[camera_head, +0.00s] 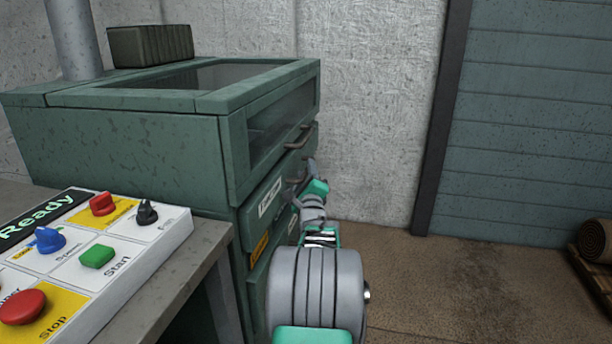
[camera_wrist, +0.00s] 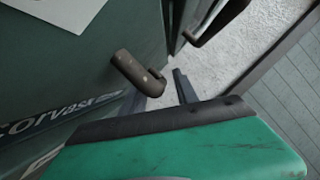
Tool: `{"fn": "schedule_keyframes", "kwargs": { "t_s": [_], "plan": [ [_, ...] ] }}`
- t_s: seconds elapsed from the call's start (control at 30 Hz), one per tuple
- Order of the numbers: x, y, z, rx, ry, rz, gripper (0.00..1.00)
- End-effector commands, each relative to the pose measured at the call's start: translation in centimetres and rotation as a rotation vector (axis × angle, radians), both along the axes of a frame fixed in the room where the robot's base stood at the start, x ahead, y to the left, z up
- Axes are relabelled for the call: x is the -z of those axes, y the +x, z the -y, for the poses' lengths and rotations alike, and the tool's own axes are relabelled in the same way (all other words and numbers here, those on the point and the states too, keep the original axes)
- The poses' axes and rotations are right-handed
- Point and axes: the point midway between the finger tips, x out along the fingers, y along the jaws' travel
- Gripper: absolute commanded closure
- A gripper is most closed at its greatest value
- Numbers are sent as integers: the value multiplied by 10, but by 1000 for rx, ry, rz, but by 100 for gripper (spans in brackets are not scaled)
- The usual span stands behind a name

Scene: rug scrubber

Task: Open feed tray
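The green machine (camera_head: 150,150) stands at the left of the head view, with a windowed top and pull-out fronts on its right-hand face. A front with a white label (camera_head: 270,196) sits below the window; I cannot read which one is the feed tray. A dark upper handle (camera_head: 299,138) sticks out above my gripper (camera_head: 309,168). In the wrist view, a worn brown handle (camera_wrist: 137,78) on a green front lies close to my gripper (camera_wrist: 160,97). The grey fingers look apart, with the handle's near end by the gap. Contact cannot be told.
The control panel (camera_head: 95,250) with coloured knobs and buttons is on a grey table (camera_head: 190,285) at the front left. A second handle (camera_wrist: 215,22) shows higher in the wrist view. The brown floor (camera_head: 450,290) right of the machine is clear; a rolled rug (camera_head: 597,240) lies far right.

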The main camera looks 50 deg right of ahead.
Motion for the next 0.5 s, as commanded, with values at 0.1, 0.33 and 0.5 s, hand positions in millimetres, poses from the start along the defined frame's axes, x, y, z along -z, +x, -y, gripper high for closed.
{"fn": "schedule_keyframes", "kwargs": {
  "t_s": [0.1, 0.33, 0.5],
  "plan": [
    [-1, 4, 4, 1, 0, -2, 64],
    [-1, 4, 4, 1, 0, -2, 67],
    [-1, 4, 4, 0, 1, -1, 81]
  ]
}}
